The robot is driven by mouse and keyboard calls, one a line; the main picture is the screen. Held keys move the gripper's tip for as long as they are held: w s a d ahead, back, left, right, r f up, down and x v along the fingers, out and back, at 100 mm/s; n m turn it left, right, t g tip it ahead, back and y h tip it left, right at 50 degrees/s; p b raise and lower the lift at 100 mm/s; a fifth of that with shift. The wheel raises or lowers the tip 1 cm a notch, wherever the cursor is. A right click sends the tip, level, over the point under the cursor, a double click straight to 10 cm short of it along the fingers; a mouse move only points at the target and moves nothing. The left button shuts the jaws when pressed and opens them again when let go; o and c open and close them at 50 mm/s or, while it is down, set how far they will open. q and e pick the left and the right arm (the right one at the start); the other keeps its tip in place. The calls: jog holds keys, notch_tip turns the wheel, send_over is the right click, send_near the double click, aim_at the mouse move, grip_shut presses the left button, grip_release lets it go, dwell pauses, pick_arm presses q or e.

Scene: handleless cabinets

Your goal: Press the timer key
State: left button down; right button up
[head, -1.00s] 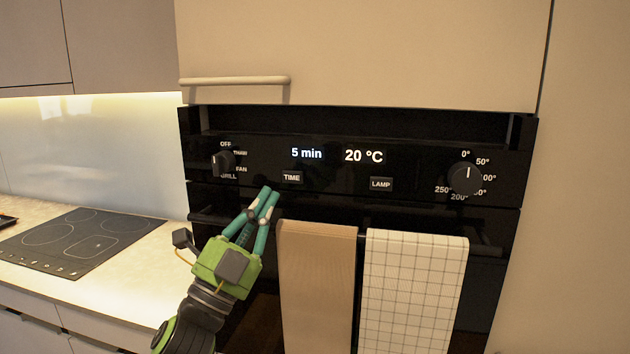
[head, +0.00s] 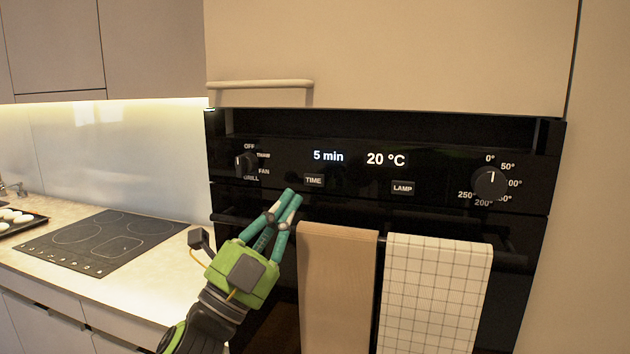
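The timer key, marked TIME (head: 314,181), is a small dark key on the black oven panel (head: 430,160), below the lit "5 min" display (head: 328,156). My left gripper (head: 293,194) comes up from the lower left. Its teal fingertips are close together, just below and left of the TIME key. Whether they touch the panel cannot be told, and nothing is seen between them. My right gripper is not in view.
A LAMP key (head: 402,188) and a temperature knob (head: 490,182) sit to the right, a mode knob (head: 245,164) to the left. A brown towel (head: 338,290) and a checked towel (head: 434,295) hang below. A cooktop (head: 100,240) is at left.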

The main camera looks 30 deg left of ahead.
pick_arm(q)
send_near(322, 168)
jog(key=shift+h, duration=0.3)
jog(key=x, duration=0.4)
jog(key=shift+s+d+r, duration=0.1)
jog(key=shift+r, duration=0.35)
dwell(0.7)
jog(key=shift+w, duration=0.45)
jog(key=shift+w+a+r, duration=0.1)
jog(key=shift+a+r, duration=0.2)
jog(key=shift+a, duration=0.05)
dwell(1.0)
dwell(0.5)
jog(key=shift+d+f, duration=0.25)
jog(key=shift+f, duration=0.2)
jog(key=shift+d, duration=0.1)
